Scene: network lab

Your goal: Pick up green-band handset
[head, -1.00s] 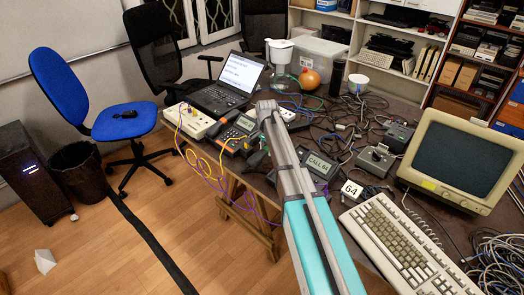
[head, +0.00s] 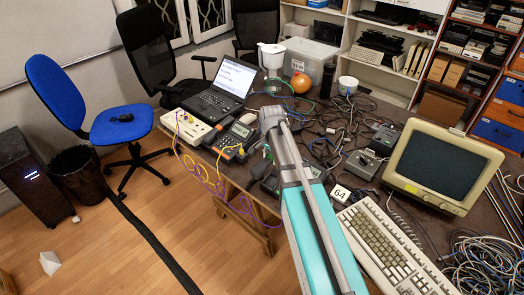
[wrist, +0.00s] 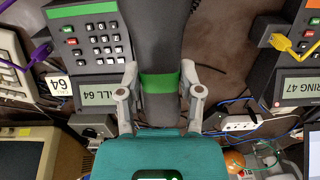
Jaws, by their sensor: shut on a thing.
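The green-band handset (wrist: 160,45) is dark grey with a green band around it and runs up the middle of the wrist view. My gripper (wrist: 158,88) is shut on it, one finger on each side at the band. The handset lies beside the keypad of a desk phone (wrist: 98,94) whose display reads CALL 64; whether it is clear of the phone I cannot tell.
A second phone (wrist: 298,88) with a yellow plug reads RING 47 at right. A 64 card (head: 340,193), beige keyboard (head: 385,245) and CRT monitor (head: 440,165) stand right of my arm. Loose cables cover the table; a laptop (head: 220,90) stands behind.

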